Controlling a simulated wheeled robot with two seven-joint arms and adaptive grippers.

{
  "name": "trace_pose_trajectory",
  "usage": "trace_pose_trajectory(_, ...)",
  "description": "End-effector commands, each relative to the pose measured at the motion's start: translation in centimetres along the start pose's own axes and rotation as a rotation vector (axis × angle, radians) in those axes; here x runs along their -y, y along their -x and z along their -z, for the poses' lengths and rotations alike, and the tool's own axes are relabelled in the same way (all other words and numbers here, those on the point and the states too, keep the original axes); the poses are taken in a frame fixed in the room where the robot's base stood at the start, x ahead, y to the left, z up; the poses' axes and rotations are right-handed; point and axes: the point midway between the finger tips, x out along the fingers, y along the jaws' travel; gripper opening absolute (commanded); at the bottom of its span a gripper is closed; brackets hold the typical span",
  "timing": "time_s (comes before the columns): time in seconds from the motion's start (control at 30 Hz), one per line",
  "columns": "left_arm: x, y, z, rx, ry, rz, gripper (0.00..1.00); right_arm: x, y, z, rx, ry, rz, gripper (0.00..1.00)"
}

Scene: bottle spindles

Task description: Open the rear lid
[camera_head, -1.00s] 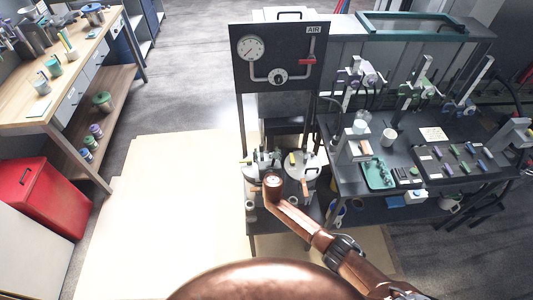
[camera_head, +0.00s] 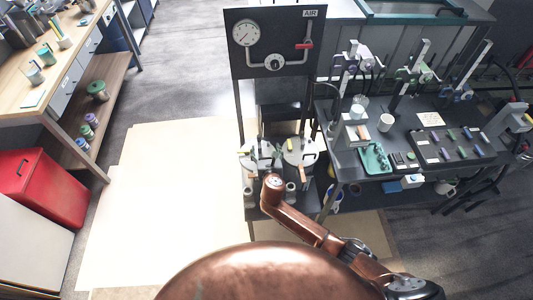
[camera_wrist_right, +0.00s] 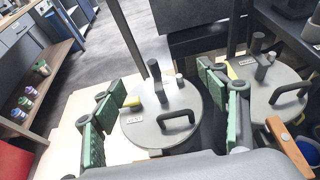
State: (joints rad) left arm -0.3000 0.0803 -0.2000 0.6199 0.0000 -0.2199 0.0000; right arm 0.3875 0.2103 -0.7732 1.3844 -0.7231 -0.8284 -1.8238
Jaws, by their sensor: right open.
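Two round grey lids sit side by side under the gauge panel. One lid (camera_wrist_right: 146,128) is in the middle of the right wrist view, with a black loop handle (camera_wrist_right: 177,119), an upright dark post and a yellow piece. The second lid (camera_wrist_right: 287,83) is at the right, with a similar handle and post. They are small in the head view, left lid (camera_head: 257,160) and right lid (camera_head: 302,150). Both look closed. My right gripper (camera_wrist_right: 160,90) is open, its green-padded fingers either side of the middle lid in the picture. I see no contact. My left gripper is not in view.
A black gauge panel (camera_head: 275,42) stands on posts behind the lids. A dark workbench (camera_head: 410,140) with tools adjoins on the right. A brown wooden bar (camera_wrist_right: 290,150) lies near the right lid. The pale floor mat (camera_head: 150,200) to the left is clear.

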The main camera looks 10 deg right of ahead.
Motion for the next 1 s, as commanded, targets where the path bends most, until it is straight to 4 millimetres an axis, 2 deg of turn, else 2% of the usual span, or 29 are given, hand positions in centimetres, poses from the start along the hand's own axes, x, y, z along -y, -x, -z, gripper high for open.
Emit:
trace_pose_trajectory(0.1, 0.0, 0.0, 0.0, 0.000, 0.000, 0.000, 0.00, 0.1, 1.7, 0.0, 0.000, 0.000, 0.000, 0.67)
trace_pose_trajectory(0.3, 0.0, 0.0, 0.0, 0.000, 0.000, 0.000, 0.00, 0.1, 3.1, 0.0, 0.000, 0.000, 0.000, 0.67)
trace_pose_trajectory(0.87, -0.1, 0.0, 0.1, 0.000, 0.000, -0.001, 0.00, 0.1, 3.3, 0.0, 0.000, -0.002, 0.001, 0.67)
trace_pose_trajectory(1.0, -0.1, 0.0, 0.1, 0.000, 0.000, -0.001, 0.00, 1.5, 4.1, 1.2, -0.037, -0.137, 0.028, 0.67)
